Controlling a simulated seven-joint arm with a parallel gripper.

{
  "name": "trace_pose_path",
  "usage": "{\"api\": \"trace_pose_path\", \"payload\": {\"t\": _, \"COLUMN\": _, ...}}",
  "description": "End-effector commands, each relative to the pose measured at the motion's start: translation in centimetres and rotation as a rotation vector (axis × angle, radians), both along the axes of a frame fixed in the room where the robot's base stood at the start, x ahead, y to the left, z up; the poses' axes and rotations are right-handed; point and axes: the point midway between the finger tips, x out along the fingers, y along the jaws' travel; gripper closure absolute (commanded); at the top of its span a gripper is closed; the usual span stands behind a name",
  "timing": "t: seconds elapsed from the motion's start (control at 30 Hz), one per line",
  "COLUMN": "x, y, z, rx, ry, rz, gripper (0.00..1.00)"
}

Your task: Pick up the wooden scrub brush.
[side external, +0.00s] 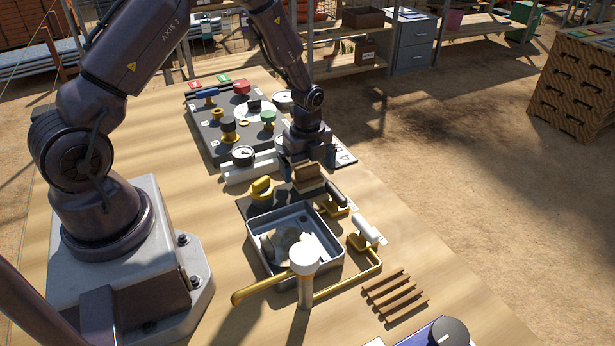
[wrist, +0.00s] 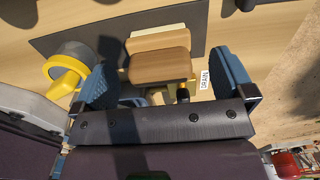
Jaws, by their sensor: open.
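The wooden scrub brush (side external: 309,180) is a small brown wooden block in the side external view, just below my gripper (side external: 303,163). In the wrist view the brush (wrist: 160,66) shows a rounded wooden block with a paler part behind it. It lies between the two blue fingers of my gripper (wrist: 164,82), with clear gaps on both sides. My gripper is open and pointed down over the brush. The gripper body hides part of the brush's near side, and I cannot tell how far the fingertips are above the surface.
A yellow valve knob (side external: 262,188) stands left of the brush. A black-handled brass valve (side external: 335,197) is close on its right. A metal basin (side external: 259,250) with a white-topped post (side external: 304,258) is in front. A panel of gauges and knobs (side external: 203,140) lies behind. A wooden slatted rack (side external: 395,295) sits front right.

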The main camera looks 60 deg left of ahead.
Motion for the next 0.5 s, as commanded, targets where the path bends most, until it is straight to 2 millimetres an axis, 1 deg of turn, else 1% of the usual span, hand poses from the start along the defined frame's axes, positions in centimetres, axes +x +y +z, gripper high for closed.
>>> {"api": "trace_pose_path", "payload": {"t": 0.03, "x": -0.1, "y": 0.0, "z": -0.9, "rx": 0.0, "ry": 0.005, "rz": 0.001, "gripper": 0.0}}
{"api": "trace_pose_path", "payload": {"t": 0.1, "x": -0.1, "y": 0.0, "z": -1.8, "rx": -0.001, "ry": 0.004, "rz": 0.002, "gripper": 0.0}}
{"api": "trace_pose_path", "payload": {"t": 0.2, "x": 0.0, "y": 0.0, "z": -2.5, "rx": 0.0, "ry": 0.001, "rz": 0.0, "gripper": 0.0}}
{"api": "trace_pose_path", "payload": {"t": 0.43, "x": 0.0, "y": 0.0, "z": -2.6, "rx": 0.0, "ry": 0.0, "rz": 0.001, "gripper": 0.0}}
{"api": "trace_pose_path", "payload": {"t": 0.47, "x": 0.0, "y": 0.0, "z": -2.6, "rx": 0.0, "ry": 0.0, "rz": 0.001, "gripper": 0.05}}
{"api": "trace_pose_path", "payload": {"t": 0.5, "x": 0.0, "y": 0.0, "z": -2.6, "rx": 0.0, "ry": 0.0, "rz": 0.001, "gripper": 0.14}}
